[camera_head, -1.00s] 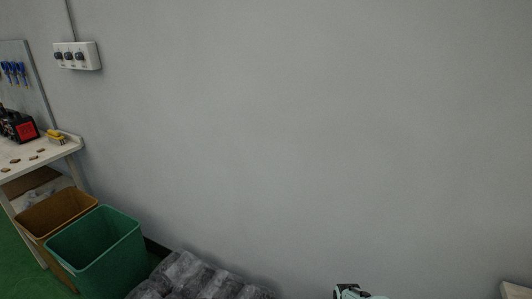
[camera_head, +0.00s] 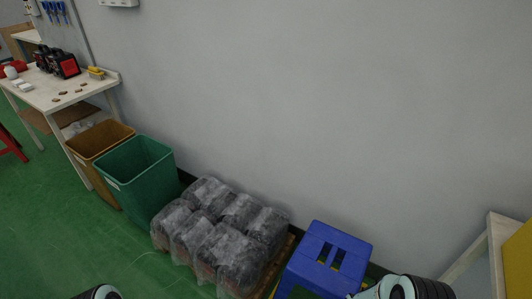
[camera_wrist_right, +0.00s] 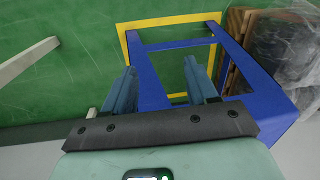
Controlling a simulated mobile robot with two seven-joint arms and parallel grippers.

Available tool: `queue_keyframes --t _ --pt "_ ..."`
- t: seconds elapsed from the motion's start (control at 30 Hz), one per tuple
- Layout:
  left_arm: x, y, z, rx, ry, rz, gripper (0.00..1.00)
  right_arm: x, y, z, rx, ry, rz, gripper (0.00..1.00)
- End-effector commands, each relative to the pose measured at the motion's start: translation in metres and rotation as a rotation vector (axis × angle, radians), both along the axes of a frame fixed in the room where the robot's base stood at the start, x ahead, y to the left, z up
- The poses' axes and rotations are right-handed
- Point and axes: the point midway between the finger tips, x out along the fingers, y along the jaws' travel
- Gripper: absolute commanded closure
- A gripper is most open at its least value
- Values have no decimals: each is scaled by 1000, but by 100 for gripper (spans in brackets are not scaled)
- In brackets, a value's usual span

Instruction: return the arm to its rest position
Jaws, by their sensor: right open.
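My right gripper (camera_wrist_right: 160,88) is open in the right wrist view, with its two blue-grey fingers apart and nothing between them. Beyond the fingers is a blue stool (camera_wrist_right: 255,110), which partly overlaps them in the picture; I cannot tell the exact gap. In the head view, part of my right arm shows at the bottom edge, in front of the blue stool (camera_head: 325,262). A small part of my left arm shows at the bottom left. My left gripper is out of frame.
Plastic-wrapped bundles (camera_head: 225,235) sit on a wooden pallet beside the stool. A green bin (camera_head: 140,175) and a brown bin (camera_head: 100,140) stand near a workbench (camera_head: 60,95). A pale table edge (camera_head: 492,245) is at right. Green floor (camera_head: 50,230) is open at left.

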Motion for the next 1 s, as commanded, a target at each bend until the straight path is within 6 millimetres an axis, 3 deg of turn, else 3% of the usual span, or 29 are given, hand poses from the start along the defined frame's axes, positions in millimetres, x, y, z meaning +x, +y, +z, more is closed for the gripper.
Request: queue_keyframes --t 0.03,0.17,0.4,0.5,1.0 --pt "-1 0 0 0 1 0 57 -26 8 -14 21 -1 4 42" --pt "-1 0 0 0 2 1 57 -76 31 -32 60 -44 22 42" --pt "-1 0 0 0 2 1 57 -147 65 -28 99 -123 34 42" --pt "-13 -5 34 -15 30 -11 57 -152 68 6 108 -105 48 42" --pt "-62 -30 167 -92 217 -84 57 -201 93 138 192 85 105 42"
